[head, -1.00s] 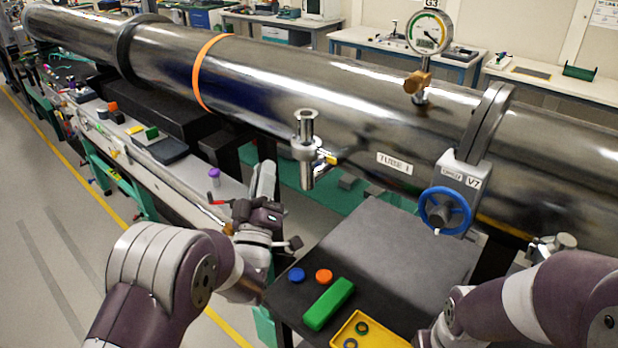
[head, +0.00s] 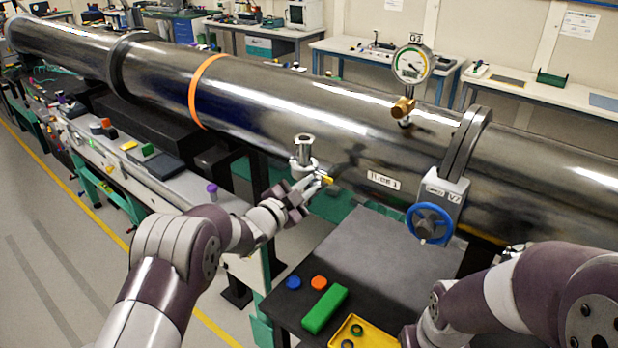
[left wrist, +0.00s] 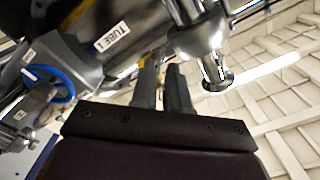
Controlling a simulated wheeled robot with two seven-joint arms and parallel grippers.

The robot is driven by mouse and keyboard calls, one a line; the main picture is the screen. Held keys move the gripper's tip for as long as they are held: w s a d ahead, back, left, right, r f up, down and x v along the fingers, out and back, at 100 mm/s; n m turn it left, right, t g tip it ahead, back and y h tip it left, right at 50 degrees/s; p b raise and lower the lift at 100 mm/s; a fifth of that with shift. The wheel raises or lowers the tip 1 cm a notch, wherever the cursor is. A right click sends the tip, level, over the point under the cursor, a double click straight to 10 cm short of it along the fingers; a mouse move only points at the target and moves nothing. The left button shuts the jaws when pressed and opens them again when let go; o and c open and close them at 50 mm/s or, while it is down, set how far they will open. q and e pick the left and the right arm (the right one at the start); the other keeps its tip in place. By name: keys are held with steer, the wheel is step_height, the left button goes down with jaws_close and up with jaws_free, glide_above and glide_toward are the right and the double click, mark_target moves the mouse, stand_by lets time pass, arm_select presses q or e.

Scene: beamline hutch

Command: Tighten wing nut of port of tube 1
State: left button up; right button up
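Tube 1 (head: 300,105) is the long shiny steel pipe, with its label plate (head: 384,180); the label also shows in the left wrist view (left wrist: 113,37). Its steel port (head: 303,150) sticks out of the near side and shows large in the left wrist view (left wrist: 200,38). My left gripper (head: 312,185) is right beside the port, near this piece. Its two fingers (left wrist: 163,85) are apart with a narrow gap, and nothing clearly sits between them. My right arm shows at lower right; its gripper is out of view.
The valve V7 with a blue handwheel (head: 429,223) and the gauge G3 (head: 411,66) are on the pipe to the right. Below is a dark table (head: 375,250) with a green block (head: 324,309), blue and orange caps, and a yellow tray (head: 335,340).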

arm_select(q)
steer(key=shift+w+d, duration=0.25)
steer(key=shift+w, duration=0.1)
jaws_close()
steer(key=shift+f+m+b, duration=0.15)
steer(key=shift+m+b, duration=3.9)
steer(key=shift+b, duration=2.1)
steer(key=shift+f+m+b, duration=0.15)
steer(key=shift+m+b, duration=3.9)
steer(key=shift+b, duration=2.05)
